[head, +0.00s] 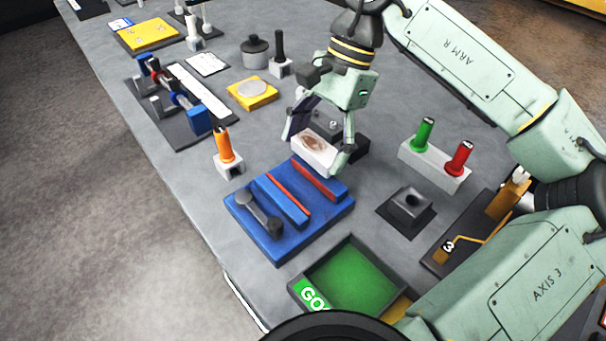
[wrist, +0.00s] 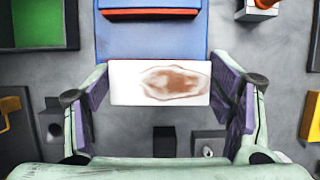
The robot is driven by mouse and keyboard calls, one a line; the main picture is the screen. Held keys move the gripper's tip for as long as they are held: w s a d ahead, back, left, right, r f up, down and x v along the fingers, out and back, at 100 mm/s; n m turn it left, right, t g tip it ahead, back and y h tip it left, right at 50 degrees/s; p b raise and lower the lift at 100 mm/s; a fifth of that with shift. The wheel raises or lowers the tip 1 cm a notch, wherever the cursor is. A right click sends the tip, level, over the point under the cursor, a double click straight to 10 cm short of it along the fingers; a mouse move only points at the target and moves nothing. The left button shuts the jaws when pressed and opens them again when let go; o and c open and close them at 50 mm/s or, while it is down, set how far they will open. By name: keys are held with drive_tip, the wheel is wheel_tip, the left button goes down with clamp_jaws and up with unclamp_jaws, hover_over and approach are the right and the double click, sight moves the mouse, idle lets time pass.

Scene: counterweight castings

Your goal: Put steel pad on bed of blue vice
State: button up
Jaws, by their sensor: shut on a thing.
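The steel pad is a pale rectangular block (head: 313,148) with a brown rust-like stain on its top face. My gripper (head: 316,154) is shut on it, one finger at each short end. In the wrist view the pad (wrist: 128,85) lies level between the purple finger pads of my gripper (wrist: 160,90). The blue vice (head: 283,240) stands just in front of the pad in the head view, with red strips along its jaws and a grey handle. In the wrist view the vice (wrist: 150,44) is beyond the pad. I cannot tell the pad's exact height above the table.
A block with green and red handles (head: 437,170) stands right of my gripper. An orange-handled tool (head: 226,150) stands left. A green-floored tray (head: 352,280) is in front of the vice. A dark funnel-like fixture (head: 408,206) stands to the right. A yellow scale (head: 252,100) is behind.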

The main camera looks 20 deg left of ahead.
hover_over(296, 194)
drive_tip(key=w, duration=0.1)
drive_tip(key=shift+d+f, duration=0.2)
drive_tip(key=shift+d, duration=0.25)
wheel_tip(296, 194, down, 4)
drive_tip(key=shift+w+r, duration=0.1)
drive_tip(key=shift+r, duration=0.15)
drive_tip(key=o, duration=1.9)
drive_tip(key=b+v, duration=0.2)
drive_tip(key=v, duration=1)
drive_tip(key=shift+b, duration=0.4)
